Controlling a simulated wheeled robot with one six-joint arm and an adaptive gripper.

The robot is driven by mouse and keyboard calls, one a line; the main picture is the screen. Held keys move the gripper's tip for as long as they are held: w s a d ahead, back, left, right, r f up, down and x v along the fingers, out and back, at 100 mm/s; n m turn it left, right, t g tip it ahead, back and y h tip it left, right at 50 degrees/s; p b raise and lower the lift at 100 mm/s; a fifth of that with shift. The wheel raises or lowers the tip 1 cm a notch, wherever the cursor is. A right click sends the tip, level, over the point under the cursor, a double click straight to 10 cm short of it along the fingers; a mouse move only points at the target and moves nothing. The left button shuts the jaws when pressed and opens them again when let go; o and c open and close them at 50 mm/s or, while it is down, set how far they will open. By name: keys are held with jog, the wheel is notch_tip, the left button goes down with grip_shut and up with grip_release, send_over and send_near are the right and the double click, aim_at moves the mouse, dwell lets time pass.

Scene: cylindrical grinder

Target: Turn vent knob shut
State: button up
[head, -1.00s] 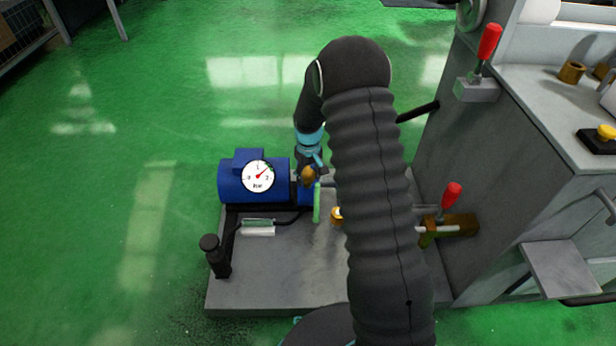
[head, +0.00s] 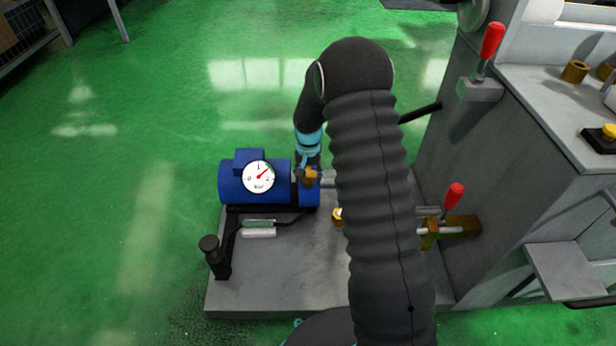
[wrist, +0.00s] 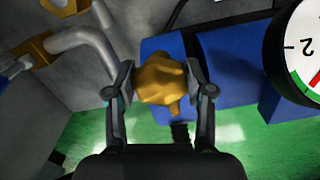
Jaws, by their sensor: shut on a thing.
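The brass vent knob (wrist: 160,80) is lobed, with a short stub pointing down in the wrist view. My gripper (wrist: 163,90) has one finger on each side of it, shut on it. In the head view the knob (head: 312,176) shows at the right end of the blue cylinder (head: 238,184), just below my wrist. Most of my gripper is hidden there. The round white gauge (head: 258,177) on the cylinder has a red needle pointing up and right; its edge also shows in the wrist view (wrist: 300,45).
The cylinder stands on a grey base plate (head: 270,285) with a black-handled lever (head: 213,255). To the right are a red-handled brass valve (head: 453,196) and the grey machine body. A bent grey pipe (wrist: 85,40) runs left of the knob. Green floor is open to the left.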

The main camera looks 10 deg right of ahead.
aim_at(308, 175)
dwell(0.5)
jog(key=o, duration=1.2)
jog(key=shift+c, duration=0.2)
jog(key=shift+r, duration=0.1)
notch_tip(308, 175, up, 12)
